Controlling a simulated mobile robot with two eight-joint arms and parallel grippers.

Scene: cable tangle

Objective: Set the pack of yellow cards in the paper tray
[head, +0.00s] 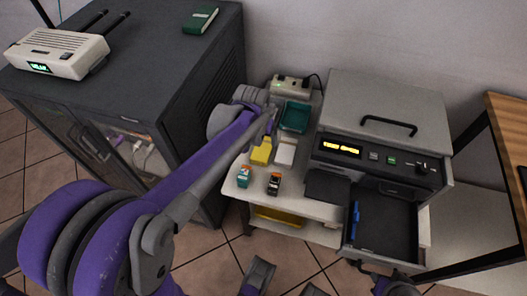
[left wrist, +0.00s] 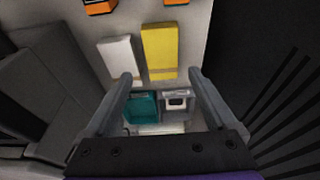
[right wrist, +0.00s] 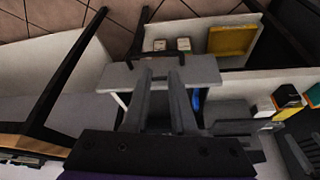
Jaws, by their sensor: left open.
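The pack of yellow cards (head: 261,153) lies on the white stand in the head view. In the left wrist view the yellow pack (left wrist: 160,50) lies just beyond the fingertips. My left gripper (left wrist: 161,76) is open and empty; in the head view its arm reaches over the stand by the pack. The paper tray seems to be the dark tray (head: 385,228) pulled out from the grey machine; a blue pen (head: 355,220) lies along its left side. In the right wrist view my right gripper (right wrist: 160,72) has its fingers close together; whether they hold anything is unclear.
A white pack (head: 286,151) lies beside the yellow one, with a teal container (head: 295,116) behind. Two small boxes, teal-orange (head: 244,177) and black-orange (head: 273,184), stand in front. The grey machine (head: 385,130) is to the right, a dark cabinet (head: 150,75) to the left.

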